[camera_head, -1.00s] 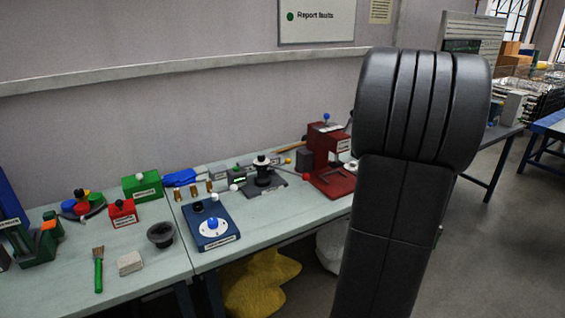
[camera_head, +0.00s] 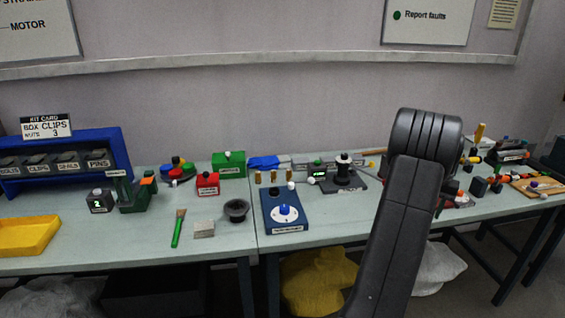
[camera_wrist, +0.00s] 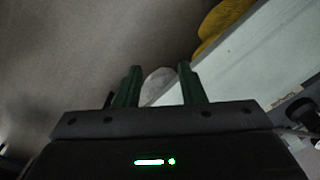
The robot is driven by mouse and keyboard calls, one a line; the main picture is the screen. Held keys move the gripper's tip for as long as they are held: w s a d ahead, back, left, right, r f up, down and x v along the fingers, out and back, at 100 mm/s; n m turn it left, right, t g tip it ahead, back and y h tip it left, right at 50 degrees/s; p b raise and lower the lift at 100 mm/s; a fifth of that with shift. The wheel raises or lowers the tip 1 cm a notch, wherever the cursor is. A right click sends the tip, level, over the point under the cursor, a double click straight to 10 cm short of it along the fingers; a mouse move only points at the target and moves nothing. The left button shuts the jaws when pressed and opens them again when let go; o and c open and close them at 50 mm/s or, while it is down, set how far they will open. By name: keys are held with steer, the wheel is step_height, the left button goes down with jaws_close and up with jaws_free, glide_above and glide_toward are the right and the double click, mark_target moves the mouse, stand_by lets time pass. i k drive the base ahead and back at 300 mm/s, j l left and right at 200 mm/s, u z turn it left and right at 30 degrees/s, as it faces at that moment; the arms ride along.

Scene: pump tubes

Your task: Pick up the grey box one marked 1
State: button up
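A dark grey box marked 2 (camera_head: 100,201) stands on the left bench, beside a green fixture. I cannot make out a grey box marked 1 in either view. A small dark block (camera_head: 479,186) stands on the right part of the bench, with no readable mark. My gripper (camera_wrist: 160,67) shows in the wrist view with its two green fingers apart and nothing between them. It points past the bench edge towards the floor. In the head view my gripper is hidden and my arm covers part of the right bench.
A blue bin rack (camera_head: 120,146) and yellow tray (camera_head: 24,236) are at the left. A blue dial unit (camera_head: 284,229), red box (camera_head: 207,184), green box (camera_head: 229,165) and brush (camera_head: 178,228) crowd the bench. A yellow bag (camera_head: 318,280) lies beneath.

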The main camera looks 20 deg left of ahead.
mark_target(330, 161)
steer(key=i+l+u, duration=0.2)
steer(key=i+u, duration=0.25)
steer(key=i+l+u, duration=0.2)
steer(key=u, duration=0.3)
steer(key=i+l+u, duration=0.2)
steer(key=l+u, duration=0.25)
steer(key=i+l, duration=0.15)
steer(key=l, duration=0.15)
steer(key=i+l, duration=0.1)
steer(key=l, duration=0.2)
steer(key=i+l, duration=0.15)
steer(key=l, duration=0.2)
steer(key=j+u, duration=0.05)
